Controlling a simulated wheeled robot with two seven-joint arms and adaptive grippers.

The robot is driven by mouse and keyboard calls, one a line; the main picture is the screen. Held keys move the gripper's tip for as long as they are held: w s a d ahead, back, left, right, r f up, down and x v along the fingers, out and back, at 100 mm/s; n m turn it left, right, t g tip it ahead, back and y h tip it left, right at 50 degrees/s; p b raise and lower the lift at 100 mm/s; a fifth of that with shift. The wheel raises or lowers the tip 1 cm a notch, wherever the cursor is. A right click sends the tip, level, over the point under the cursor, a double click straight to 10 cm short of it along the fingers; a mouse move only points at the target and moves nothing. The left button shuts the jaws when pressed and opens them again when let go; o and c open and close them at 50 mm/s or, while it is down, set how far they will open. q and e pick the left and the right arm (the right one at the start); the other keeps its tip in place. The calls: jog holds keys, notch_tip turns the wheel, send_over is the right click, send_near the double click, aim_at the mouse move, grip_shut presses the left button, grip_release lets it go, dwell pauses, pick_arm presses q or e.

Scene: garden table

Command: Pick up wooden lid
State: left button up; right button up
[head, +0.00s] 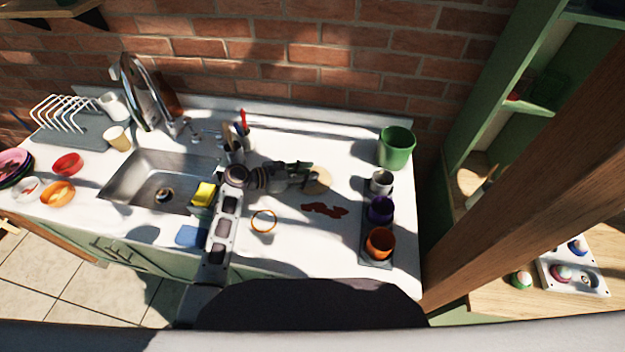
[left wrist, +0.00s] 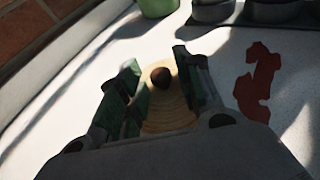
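The wooden lid (head: 320,184) is a round tan disc lying on the white counter, right of the sink. It also shows in the left wrist view (left wrist: 168,112), with a dark round knob on top. My left gripper (head: 308,177) reaches in from the left and covers part of the lid. In the left wrist view its two green-padded fingers (left wrist: 157,62) are apart, one on each side of the lid and its knob. I see no clear contact with the knob. My right gripper is in neither view.
A tray (head: 367,248) with a grey, a purple (head: 380,210) and an orange cup stands further right. A green bucket (head: 396,148) is behind. A ring (head: 263,221) lies in front. Utensils (head: 237,140) stand behind my left arm.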

pick_arm(q)
jog(key=shift+s+f, duration=0.15)
jog(key=shift+f, duration=0.25)
grip_shut()
jog(key=shift+f, duration=0.1)
notch_tip(320, 180, up, 10)
jog(key=shift+r, duration=0.25)
jog(key=shift+w, duration=0.2)
